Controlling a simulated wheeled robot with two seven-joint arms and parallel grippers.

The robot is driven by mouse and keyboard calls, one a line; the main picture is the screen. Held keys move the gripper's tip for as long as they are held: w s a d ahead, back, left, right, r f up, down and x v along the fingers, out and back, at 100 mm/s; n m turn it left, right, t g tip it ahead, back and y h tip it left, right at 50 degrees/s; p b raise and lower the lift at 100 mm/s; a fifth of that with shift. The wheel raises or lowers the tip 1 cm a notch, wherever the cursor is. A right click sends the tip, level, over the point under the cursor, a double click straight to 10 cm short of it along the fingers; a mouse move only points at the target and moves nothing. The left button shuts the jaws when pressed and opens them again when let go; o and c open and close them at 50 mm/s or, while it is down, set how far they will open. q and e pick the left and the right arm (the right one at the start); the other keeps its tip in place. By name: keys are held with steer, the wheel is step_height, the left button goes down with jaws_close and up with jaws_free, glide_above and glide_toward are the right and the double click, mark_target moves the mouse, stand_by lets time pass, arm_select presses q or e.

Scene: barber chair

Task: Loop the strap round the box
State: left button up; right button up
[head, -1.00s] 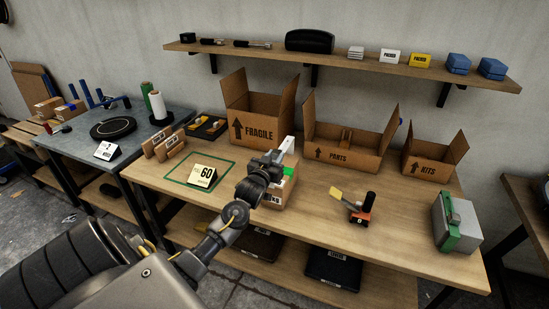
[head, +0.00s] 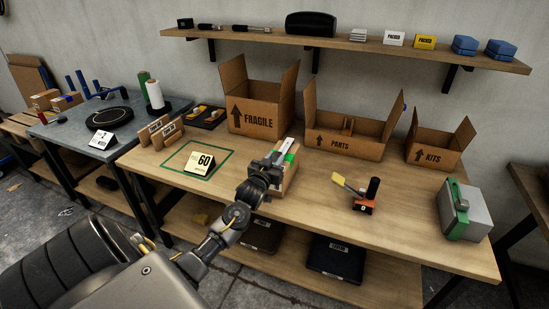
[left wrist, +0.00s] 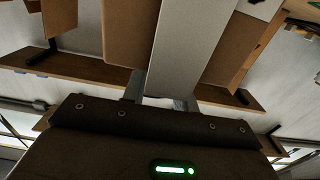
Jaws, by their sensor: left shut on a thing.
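A small cardboard box (head: 290,178) with white and green markings stands on the wooden bench near its front edge, partly hidden by my left gripper. My left gripper (head: 273,160) is at the near left side of the box top. It is shut on what looks like the pale strap (head: 288,145), which shows above it. In the left wrist view a wide pale grey band, likely the strap (left wrist: 190,40), rises from between the fingers past brown cardboard faces. I cannot tell how far the strap goes round the box. My right gripper is not in view.
Open cartons marked FRAGILE (head: 258,119), PARTS (head: 340,145) and KITS (head: 432,156) stand behind. To the right are an orange tool with a black handle (head: 366,199) and a grey-green device (head: 464,212).

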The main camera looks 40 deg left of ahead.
arm_select(q)
steer(key=shift+f, duration=0.15)
steer(key=o, duration=1)
steer(key=shift+o, duration=0.2)
steer(key=shift+s, duration=0.1)
steer(key=v, duration=1)
steer(key=shift+s+d+b, duration=0.2)
steer(key=shift+s+b, duration=0.05)
steer(key=shift+b, duration=0.15)
